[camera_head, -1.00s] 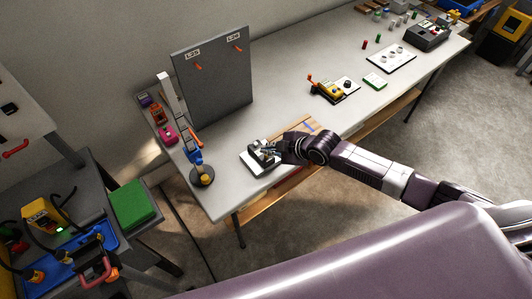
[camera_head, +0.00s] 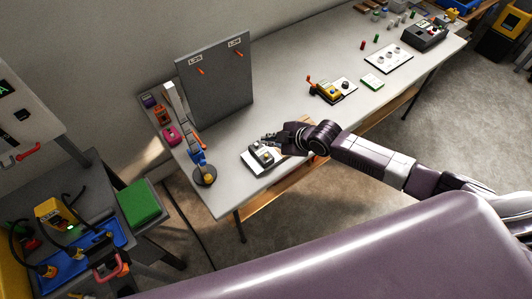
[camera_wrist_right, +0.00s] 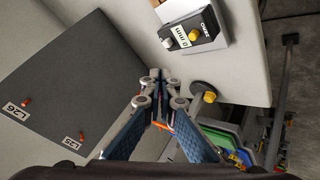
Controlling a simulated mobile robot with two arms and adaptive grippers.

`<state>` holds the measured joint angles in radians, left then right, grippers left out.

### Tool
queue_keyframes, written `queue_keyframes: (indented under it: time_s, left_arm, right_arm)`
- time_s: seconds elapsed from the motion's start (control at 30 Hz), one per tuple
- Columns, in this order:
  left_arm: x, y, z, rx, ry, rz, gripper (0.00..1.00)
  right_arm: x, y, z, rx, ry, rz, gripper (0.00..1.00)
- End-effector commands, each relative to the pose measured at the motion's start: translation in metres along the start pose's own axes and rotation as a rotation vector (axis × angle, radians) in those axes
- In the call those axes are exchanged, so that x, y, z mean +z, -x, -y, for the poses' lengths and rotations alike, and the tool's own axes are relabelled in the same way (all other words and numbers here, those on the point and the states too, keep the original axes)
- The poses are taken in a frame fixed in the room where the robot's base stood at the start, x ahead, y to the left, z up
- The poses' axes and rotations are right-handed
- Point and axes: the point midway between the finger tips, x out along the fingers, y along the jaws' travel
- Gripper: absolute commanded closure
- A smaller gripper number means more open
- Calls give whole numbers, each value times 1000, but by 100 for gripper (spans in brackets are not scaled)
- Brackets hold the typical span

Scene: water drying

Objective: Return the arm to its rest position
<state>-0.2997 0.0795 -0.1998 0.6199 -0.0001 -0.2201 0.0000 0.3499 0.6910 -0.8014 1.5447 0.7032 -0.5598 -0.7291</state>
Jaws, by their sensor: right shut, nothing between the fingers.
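My right gripper (camera_head: 268,138) reaches in from the right, over the workbench (camera_head: 220,203). It is shut and empty, its fingers just behind and above a small device (camera_head: 256,169) on a white base. In the right wrist view the fingertips (camera_wrist_right: 159,76) meet, with nothing between them. My left gripper is not in view.
A grey board (camera_head: 214,90) with orange pegs stands behind the gripper. A round-based stand (camera_head: 204,176) with blue and orange parts is left of the device. A yellow device (camera_head: 325,90) and a white plate with knobs (camera_head: 388,59) lie further right.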

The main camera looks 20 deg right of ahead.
Motion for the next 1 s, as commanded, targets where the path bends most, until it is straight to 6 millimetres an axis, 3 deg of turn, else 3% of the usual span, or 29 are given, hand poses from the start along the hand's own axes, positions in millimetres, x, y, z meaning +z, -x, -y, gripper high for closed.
queue_keyframes:
  time_s: [0.63, 0.73, 0.83, 0.9, 1.0]
  left_arm:
    - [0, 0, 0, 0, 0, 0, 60]
    - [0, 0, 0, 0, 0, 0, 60]
    - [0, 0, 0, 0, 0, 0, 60]
    - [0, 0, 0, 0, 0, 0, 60]
    - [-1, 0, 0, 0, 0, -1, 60]
  right_arm:
    - [-4, 0, 7, -9, -9, -3, 100]
    - [-22, 2, 34, -44, -48, -13, 100]
    - [-51, 14, 80, -98, -140, -11, 100]
    - [-68, 30, 110, -128, -234, 10, 100]
    - [-75, 62, 138, -137, -393, 74, 100]
